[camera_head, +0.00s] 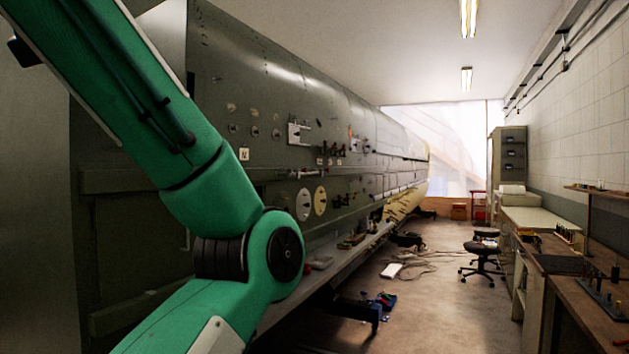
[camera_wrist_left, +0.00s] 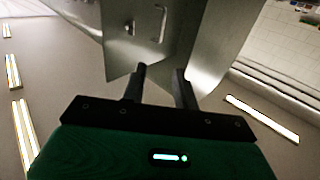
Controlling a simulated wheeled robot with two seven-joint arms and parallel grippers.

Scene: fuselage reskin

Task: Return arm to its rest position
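My left arm (camera_head: 200,185) is green and comes in from the left of the head view, bent at a dark joint in front of the fuselage. Its gripper is out of the head view. In the left wrist view my left gripper (camera_wrist_left: 160,82) shows two dark fingers with a clear gap between them. It is open, and I see nothing held. A grey metal surface (camera_wrist_left: 135,50) with a small handle-like fitting lies beyond the fingers; I cannot tell how far away. My right gripper is in neither view.
The grey-green fuselage (camera_head: 265,80) runs along the left, with a ledge (camera_head: 345,255) below it. Cables (camera_head: 440,262) and small items lie on the floor. A black stool (camera_head: 482,255) and workbenches (camera_head: 575,285) stand at right. The middle aisle is mostly free.

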